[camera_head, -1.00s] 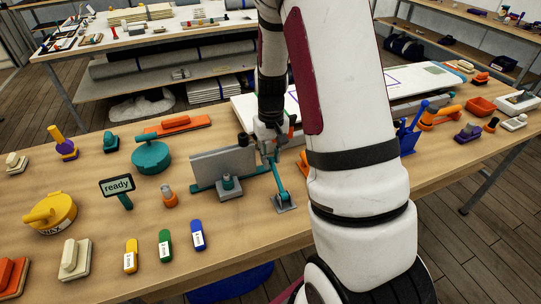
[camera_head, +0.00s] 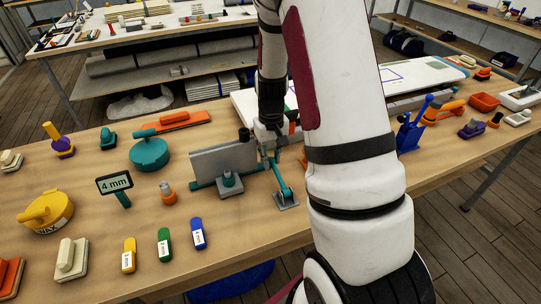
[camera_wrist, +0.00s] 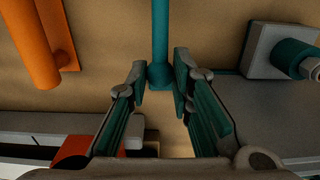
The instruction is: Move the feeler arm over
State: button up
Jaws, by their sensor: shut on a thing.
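The feeler arm is a slim teal bar (camera_head: 281,180) on a small grey foot plate (camera_head: 286,201), beside a grey upright plate (camera_head: 225,160). My gripper (camera_head: 268,152) is at the bar's far end, partly hidden in the head view by its own links. In the wrist view the teal bar (camera_wrist: 160,35) comes down from the top, and its rounded end sits between the fingertips of my gripper (camera_wrist: 160,76). The fingers are closed in on that end. A small sign (camera_head: 115,184) on a teal stem reads "4 mm".
A teal clamp block (camera_head: 229,183) stands before the grey plate, left of the bar. An orange bottle-like piece (camera_head: 167,195) and yellow, green and blue labelled tabs (camera_head: 164,243) lie further left. A long white board (camera_head: 410,80) lies behind my arm.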

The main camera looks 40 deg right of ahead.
jog(key=shift+w, duration=0.1)
jog(key=shift+w+f+b, duration=0.15)
jog(key=shift+f+b, duration=0.45)
jog(key=shift+f, duration=0.8)
jog(key=o, duration=0.9)
jog(key=shift+s+f, duration=0.1)
jog(key=shift+s, duration=0.1)
jog(key=shift+o, duration=0.2)
notch_tip(320, 180, up, 13)
jog(key=shift+w+f, duration=0.1)
jog(key=shift+f, duration=0.05)
jog(key=shift+f, duration=0.1)
